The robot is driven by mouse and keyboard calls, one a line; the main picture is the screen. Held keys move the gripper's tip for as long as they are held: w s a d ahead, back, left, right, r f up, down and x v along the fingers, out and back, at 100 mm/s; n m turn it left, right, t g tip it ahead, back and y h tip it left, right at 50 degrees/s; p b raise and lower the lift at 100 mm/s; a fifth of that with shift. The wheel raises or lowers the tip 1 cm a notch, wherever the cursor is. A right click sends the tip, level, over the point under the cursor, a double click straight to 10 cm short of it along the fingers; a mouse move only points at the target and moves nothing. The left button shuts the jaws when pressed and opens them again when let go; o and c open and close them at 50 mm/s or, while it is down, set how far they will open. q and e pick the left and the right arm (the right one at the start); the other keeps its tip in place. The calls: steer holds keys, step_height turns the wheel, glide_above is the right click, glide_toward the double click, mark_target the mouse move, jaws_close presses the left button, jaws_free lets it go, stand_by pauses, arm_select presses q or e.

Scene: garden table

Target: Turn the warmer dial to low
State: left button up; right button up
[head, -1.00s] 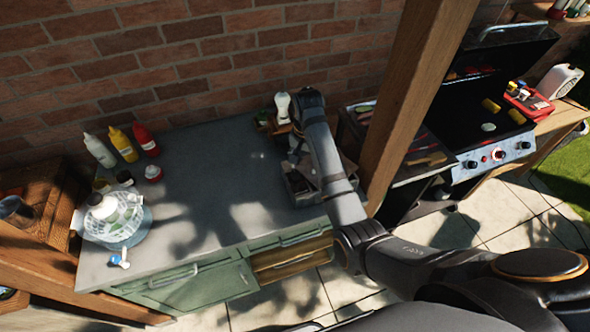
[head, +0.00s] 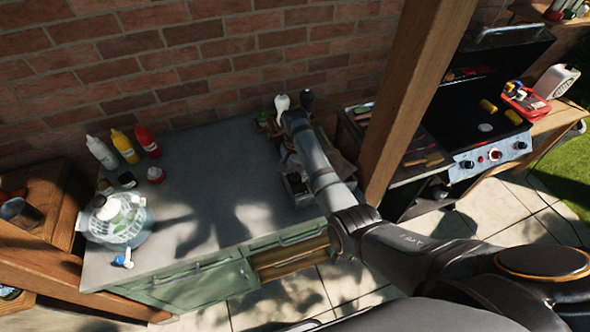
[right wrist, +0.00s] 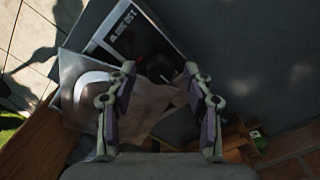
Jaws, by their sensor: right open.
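The warmer appears as a metal box (head: 301,192) at the right end of the grey counter, partly covered by my right arm in the head view. In the right wrist view its dark panel (right wrist: 126,28) carries white lettering too blurred to read with certainty. A dark round knob, apparently the dial (right wrist: 158,68), has a light pointer mark. My right gripper (right wrist: 159,76) is open, with its two fingers on either side of the dial. I cannot tell whether they touch it. In the head view the fingers are mostly hidden. My left gripper is not in view.
A wooden post (head: 418,95) rises just right of the arm. Small bottles (head: 282,102) stand behind the warmer by the brick wall. Sauce bottles (head: 124,146) and a covered dish (head: 118,220) are at the left. The counter's middle (head: 215,180) is clear.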

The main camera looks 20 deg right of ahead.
steer(key=shift+f, duration=0.2)
jaws_close()
steer(key=shift+m, duration=0.3)
steer(key=m, duration=1.1)
steer(key=shift+r, duration=0.1)
stand_by(0.3)
steer(key=shift+m, duration=0.3)
jaws_free()
